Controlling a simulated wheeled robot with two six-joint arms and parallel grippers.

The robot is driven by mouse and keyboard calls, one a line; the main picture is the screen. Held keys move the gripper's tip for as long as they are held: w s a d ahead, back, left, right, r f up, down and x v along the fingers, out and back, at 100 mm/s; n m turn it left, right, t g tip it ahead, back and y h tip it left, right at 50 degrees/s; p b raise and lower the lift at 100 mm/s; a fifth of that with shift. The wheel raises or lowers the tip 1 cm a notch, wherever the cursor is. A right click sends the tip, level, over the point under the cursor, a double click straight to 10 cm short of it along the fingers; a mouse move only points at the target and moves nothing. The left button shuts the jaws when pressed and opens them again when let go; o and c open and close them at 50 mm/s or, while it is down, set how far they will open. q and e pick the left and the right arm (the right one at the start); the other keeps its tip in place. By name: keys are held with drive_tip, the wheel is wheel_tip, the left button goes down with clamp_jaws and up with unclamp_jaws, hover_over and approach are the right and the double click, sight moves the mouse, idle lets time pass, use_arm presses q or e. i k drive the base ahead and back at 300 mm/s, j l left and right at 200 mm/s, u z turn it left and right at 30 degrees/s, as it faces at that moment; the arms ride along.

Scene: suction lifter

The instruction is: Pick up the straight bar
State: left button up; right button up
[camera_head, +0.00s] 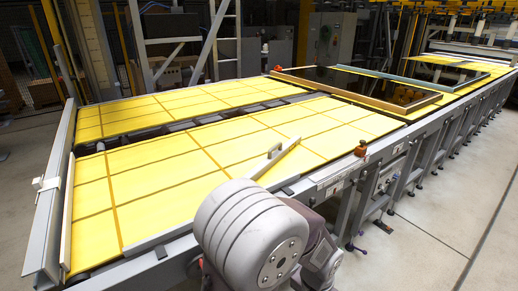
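A pale straight bar with a small raised handle (278,158) lies slanted on the yellow table surface (215,155), right of the middle. Another thin pale straight bar (68,215) runs along the table's left end, beside a taller grey rail (48,225). A short grey strip (160,237) lies along the near edge. I cannot tell for certain which one the task names. A rounded grey link of my own arm covers the bottom middle and hides part of the near edge. Neither gripper shows, and nothing is seen touching the bars.
A dark panel in a brown frame (352,90) lies farther back on the table, with a grey-green framed piece (410,78) beyond it. An orange-red knob (361,148) sits on the right edge. Metal posts and a ladder stand behind. Grey floor (440,230) at right is clear.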

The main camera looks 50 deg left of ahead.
sight(254, 174)
drive_tip(key=i+u, duration=0.45)
drive_tip(key=i+l+u, duration=0.15)
drive_tip(key=u, duration=0.25)
drive_tip(key=i+l+u, duration=0.25)
drive_tip(key=u, duration=0.2)
drive_tip(key=i+l+u, duration=0.55)
drive_tip(key=l+u, duration=0.3)
drive_tip(key=j, duration=0.1)
